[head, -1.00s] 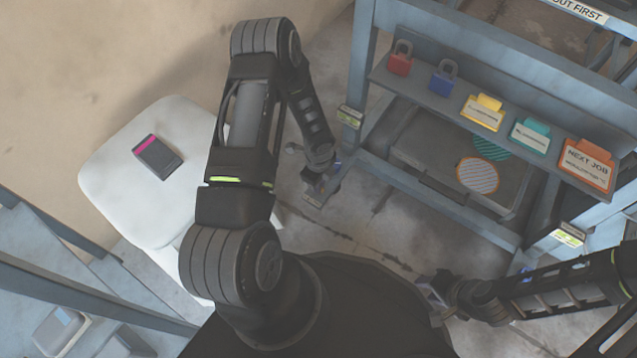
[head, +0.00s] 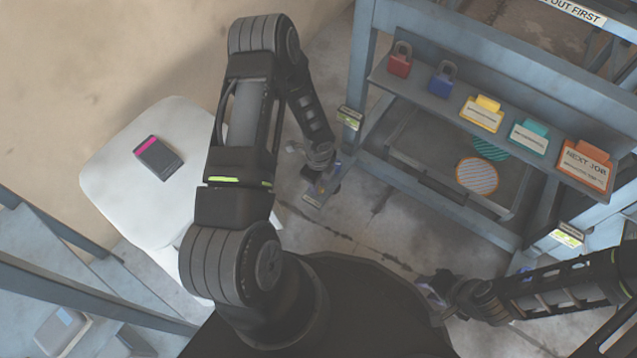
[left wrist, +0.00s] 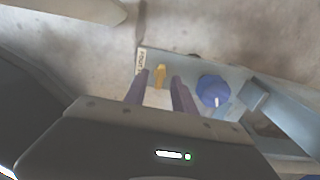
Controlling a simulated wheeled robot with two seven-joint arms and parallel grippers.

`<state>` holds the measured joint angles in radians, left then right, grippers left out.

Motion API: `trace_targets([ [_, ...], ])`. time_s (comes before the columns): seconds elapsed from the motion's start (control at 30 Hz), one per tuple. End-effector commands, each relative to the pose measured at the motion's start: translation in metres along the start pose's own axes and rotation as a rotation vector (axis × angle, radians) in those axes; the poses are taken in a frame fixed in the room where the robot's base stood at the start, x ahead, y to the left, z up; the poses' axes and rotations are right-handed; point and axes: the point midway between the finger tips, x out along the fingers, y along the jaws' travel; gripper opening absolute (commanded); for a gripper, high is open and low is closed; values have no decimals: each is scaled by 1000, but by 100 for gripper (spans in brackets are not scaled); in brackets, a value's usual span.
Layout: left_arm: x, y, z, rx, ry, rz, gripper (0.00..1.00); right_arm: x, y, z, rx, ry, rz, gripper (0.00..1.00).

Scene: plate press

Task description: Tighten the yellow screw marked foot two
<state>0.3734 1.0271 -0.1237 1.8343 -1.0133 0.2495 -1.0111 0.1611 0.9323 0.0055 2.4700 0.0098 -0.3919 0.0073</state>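The yellow screw (left wrist: 159,76) stands on a blue-grey foot plate (left wrist: 182,69) beside a small white label (left wrist: 141,61), whose print is too small to read surely. In the left wrist view, my left gripper (left wrist: 160,78) has its two purple fingers apart, one on each side of the screw, with gaps visible. Whether the tips reach down around it I cannot tell. In the head view, my left gripper (head: 325,180) is low over the floor beside the press frame and hides the screw. My right gripper (head: 436,294) is at lower right; its finger opening is unclear.
A blue round knob (left wrist: 213,91) sits close to the right finger. The press frame (head: 440,208) and its shelf with padlocks and tags (head: 483,113) stand at right. A white stool (head: 105,178) with a dark device (head: 159,158) is at left.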

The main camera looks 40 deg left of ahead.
Motion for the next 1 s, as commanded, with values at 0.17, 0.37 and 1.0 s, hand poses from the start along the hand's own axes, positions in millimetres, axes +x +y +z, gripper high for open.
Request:
trace_targets([
  [0.17, -34, -1, 1, -1, -1, -1, 32, -18, -6, 0, -1, -6, 0, 36],
  [0.37, -62, 0, 0, 0, 0, -1, 32, -29, -9, 2, -2, -13, 0, 36],
  [1.0, -66, 0, 0, 1, 0, 1, 32, -30, -9, 3, -2, -16, 0, 36],
])
